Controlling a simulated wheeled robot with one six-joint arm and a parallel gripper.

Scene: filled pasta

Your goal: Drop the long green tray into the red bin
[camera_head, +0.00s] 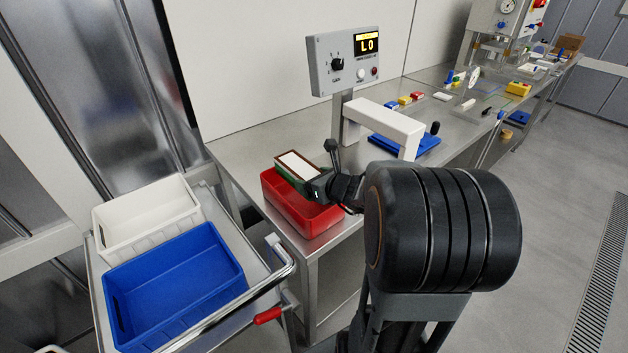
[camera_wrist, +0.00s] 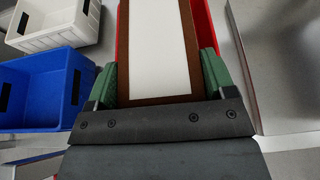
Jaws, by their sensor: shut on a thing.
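The long tray (camera_head: 297,164) shows a green side, a brown rim and a white inner face in the head view. My gripper (camera_head: 303,178) is shut on it and holds it over the red bin (camera_head: 310,219). The tray looks roughly level and sits at or above the bin's rim; I cannot tell if they touch. In the wrist view the tray (camera_wrist: 158,48) lies between my gripper's two green-padded fingers (camera_wrist: 158,78), pointing away from me. The red bin (camera_wrist: 204,28) shows below it along the right side. The bin's floor is mostly hidden.
The red bin stands at the near left corner of the steel bench (camera_head: 249,143). A cart with a blue crate (camera_head: 175,297) and a white crate (camera_head: 147,227) stands to the left.

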